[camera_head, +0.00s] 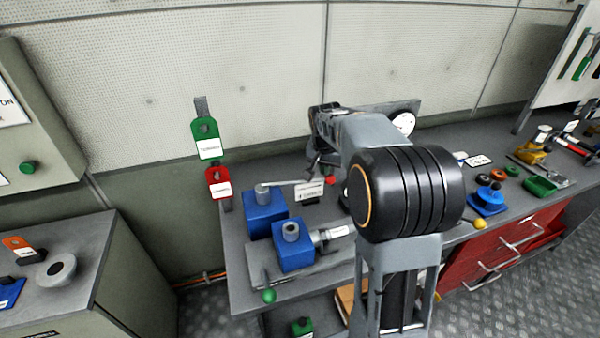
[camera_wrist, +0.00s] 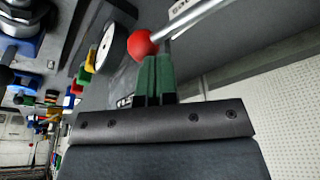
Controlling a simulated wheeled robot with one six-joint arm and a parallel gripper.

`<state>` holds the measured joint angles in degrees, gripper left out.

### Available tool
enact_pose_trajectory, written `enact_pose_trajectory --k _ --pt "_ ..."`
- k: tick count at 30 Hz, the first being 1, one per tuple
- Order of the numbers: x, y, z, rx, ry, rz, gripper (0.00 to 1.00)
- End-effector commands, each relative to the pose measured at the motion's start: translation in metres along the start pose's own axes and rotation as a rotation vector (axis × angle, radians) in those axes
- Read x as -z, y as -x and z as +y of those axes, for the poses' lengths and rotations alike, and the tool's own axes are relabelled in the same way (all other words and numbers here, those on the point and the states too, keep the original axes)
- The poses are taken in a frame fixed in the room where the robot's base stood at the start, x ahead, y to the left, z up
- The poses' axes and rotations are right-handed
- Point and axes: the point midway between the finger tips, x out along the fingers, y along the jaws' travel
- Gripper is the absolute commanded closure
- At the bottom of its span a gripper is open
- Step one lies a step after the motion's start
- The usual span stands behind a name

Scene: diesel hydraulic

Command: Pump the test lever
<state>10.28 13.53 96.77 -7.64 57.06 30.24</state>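The test lever is a pale rod (camera_head: 291,184) with a red ball knob (camera_head: 330,180), reaching right from a blue pump block (camera_head: 265,212). In the head view the rod lies almost level. In the wrist view the red knob (camera_wrist: 142,42) and the metal rod (camera_wrist: 195,16) are right at my fingertips. My gripper (camera_wrist: 157,60) has green finger pads close together, with the knob beside them and not between them. Whether the tips touch the rod is unclear. My arm hides part of the bench in the head view.
A second blue block (camera_head: 293,250) with a cylinder stands in front. A green knob (camera_head: 268,296) is at the bench's front edge. A round white gauge (camera_head: 404,123) stands behind my arm. Green (camera_head: 207,140) and red (camera_head: 218,182) tags hang on the wall at left.

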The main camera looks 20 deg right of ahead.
Motion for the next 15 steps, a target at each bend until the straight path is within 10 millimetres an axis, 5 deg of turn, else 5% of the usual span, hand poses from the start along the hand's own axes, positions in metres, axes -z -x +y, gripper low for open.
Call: enact_pose_trajectory --k 2,15 --pt "-0.003 -0.009 0.0 -0.001 0.0 -0.003 1.0" --pt "0.004 0.017 0.0 0.0 0.0 -0.001 1.0"
